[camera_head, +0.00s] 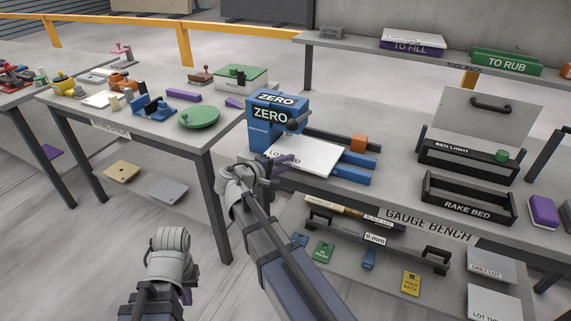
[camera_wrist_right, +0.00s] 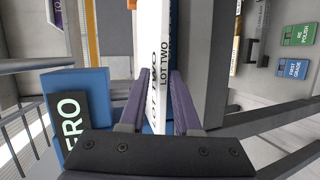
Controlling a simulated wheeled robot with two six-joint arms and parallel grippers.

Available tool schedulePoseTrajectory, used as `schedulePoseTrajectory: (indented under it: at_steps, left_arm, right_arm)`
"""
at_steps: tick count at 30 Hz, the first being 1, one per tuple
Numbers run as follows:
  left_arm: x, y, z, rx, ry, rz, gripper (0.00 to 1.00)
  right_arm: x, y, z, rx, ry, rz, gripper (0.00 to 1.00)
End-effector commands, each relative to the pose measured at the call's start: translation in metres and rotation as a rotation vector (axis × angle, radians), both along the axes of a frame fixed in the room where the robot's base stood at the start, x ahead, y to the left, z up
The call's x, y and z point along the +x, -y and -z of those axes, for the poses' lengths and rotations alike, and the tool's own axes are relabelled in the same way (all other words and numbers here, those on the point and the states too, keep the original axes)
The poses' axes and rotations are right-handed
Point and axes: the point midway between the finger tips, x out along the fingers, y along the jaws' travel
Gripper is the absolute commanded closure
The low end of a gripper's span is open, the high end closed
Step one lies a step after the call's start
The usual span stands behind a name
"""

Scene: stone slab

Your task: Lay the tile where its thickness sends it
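The white tile marked LOT TWO (camera_head: 308,155) lies flat at the blue gauge marked ZERO (camera_head: 268,125), on its blue arms. My right gripper (camera_head: 281,163) is at the tile's left front edge. In the right wrist view the purple fingers (camera_wrist_right: 160,90) stand on either side of the tile (camera_wrist_right: 151,45), seen nearly edge-on, and appear shut on it. The blue gauge also shows in the right wrist view (camera_wrist_right: 82,90).
The gauge bench carries the rake bed (camera_head: 467,203) and red light stand (camera_head: 465,160). A rack behind holds a TO FILL box (camera_head: 412,42) and a green TO RUB box (camera_head: 506,62). Below are tags, a 9 mm bar (camera_head: 377,240) and grey slabs (camera_head: 492,265). A cluttered side table (camera_head: 160,128) stands left.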

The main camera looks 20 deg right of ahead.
Motion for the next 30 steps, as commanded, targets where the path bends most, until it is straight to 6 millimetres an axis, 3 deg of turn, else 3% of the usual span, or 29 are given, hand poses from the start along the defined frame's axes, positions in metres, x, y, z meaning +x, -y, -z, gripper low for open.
schedulePoseTrajectory:
  at_steps: [1,8,30]
  left_arm:
    - [0.0000,0.0000,0.0000,0.000,0.000,0.000,1.00]
    - [0.0000,0.0000,0.0000,0.000,0.000,0.000,1.00]
    - [0.0000,0.0000,0.0000,0.000,0.000,0.000,1.00]
  right_arm:
    - [0.0000,-0.0001,0.0000,0.000,0.000,0.000,0.75]
    - [0.0000,-0.0002,-0.0001,0.000,0.000,0.000,1.00]
    - [-0.0001,-0.0002,0.0003,0.001,0.001,0.000,1.00]
